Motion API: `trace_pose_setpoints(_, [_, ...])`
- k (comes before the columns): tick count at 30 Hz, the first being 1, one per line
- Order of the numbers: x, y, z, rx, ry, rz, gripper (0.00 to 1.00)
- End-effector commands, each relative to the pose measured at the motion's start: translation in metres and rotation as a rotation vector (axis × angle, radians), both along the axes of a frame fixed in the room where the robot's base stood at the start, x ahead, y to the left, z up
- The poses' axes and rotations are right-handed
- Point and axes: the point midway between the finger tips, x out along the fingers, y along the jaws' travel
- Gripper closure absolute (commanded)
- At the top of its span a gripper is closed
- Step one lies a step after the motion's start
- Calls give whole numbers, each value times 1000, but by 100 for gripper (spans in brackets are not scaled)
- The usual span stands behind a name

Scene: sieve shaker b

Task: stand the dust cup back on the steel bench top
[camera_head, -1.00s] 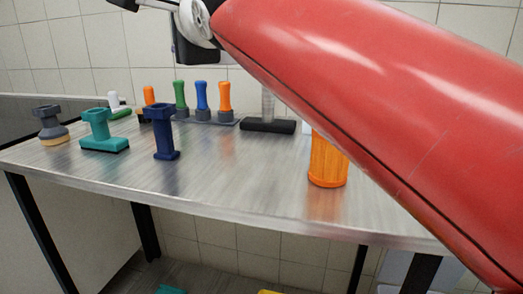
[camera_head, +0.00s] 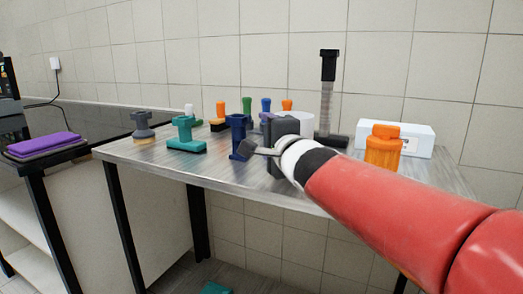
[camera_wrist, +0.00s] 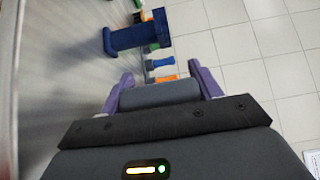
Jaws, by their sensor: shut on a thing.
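The dust cup is a pale, round cup (camera_head: 308,122) just beyond my gripper in the head view, over the bench's middle. My gripper (camera_wrist: 163,79) is shut on it. In the wrist view a grey rounded shape (camera_wrist: 160,94) lies between the purple fingers, probably the cup's side. In the head view my gripper's dark body hides its fingers and the cup's lower part, so I cannot tell any gap to the bench. The steel bench top (camera_head: 220,173) is in front of the tiled wall.
A navy stand (camera_head: 239,138) is close left of my gripper, with a teal tool (camera_head: 186,136) farther left. A column on a black base (camera_head: 327,105) stands behind the cup. An orange jar (camera_head: 383,150) and white box (camera_head: 418,140) are right. Bare bench shows at front left.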

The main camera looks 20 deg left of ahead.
Motion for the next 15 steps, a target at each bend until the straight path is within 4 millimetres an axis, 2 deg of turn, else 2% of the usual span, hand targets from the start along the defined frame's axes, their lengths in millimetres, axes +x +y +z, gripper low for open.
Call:
trace_pose_setpoints(1, [1,-2,-15,-2,-3,2,70])
trace_pose_setpoints(4, [3,-5,-27,0,-3,4,70])
trace_pose_setpoints(15, [3,-6,-28,0,-3,5,70])
